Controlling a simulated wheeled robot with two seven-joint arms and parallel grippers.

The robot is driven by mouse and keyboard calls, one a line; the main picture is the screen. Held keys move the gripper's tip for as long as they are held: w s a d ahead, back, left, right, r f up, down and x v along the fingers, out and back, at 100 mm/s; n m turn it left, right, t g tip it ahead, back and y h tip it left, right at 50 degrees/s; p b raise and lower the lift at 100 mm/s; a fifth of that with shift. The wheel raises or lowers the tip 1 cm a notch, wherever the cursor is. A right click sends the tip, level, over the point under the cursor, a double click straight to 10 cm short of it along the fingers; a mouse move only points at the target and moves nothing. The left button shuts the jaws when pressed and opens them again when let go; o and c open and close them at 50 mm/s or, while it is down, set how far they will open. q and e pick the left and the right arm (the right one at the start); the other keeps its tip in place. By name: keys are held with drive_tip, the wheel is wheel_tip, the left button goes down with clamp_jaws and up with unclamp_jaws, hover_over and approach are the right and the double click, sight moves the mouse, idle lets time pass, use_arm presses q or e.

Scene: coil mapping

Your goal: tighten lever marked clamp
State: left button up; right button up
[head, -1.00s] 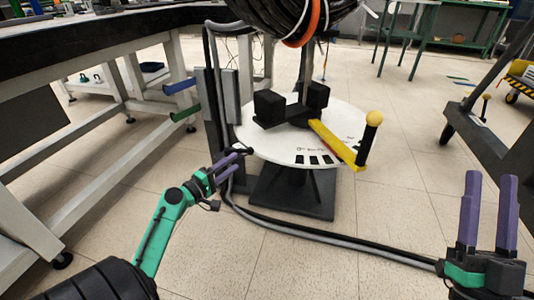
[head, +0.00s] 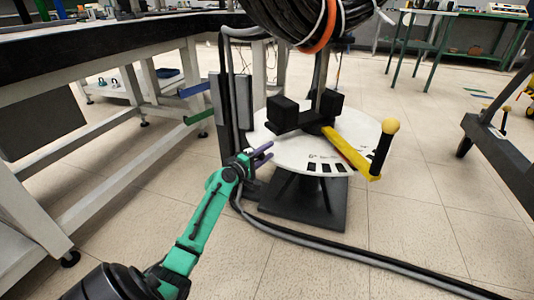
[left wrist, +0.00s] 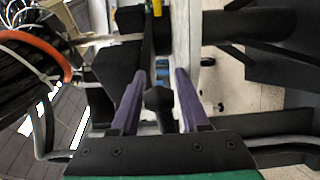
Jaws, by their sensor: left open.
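My left gripper (head: 267,152) is open at the near left rim of the round white plate (head: 335,150), beside the dark upright post. In the left wrist view a small black knob (left wrist: 159,98) lies between the two open purple fingers (left wrist: 158,85), with gaps beside it; it looks like the end of a short lever. The fingers hide this knob in the head view. A yellow arm (head: 350,153) with a black handle and yellow ball (head: 390,126) reaches over the plate's right side. I cannot read a clamp marking. My right gripper is out of view.
A coil of black cable (head: 300,20) with an orange band hangs above the plate. A dark-topped workbench (head: 110,45) stands at left. Thick cables (head: 350,255) run along the floor from the stand (head: 300,205). Open tiled floor lies in front and to the right.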

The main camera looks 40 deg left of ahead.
use_arm(q)
clamp_jaws()
drive_tip(key=shift+f, duration=0.1)
idle(1.2)
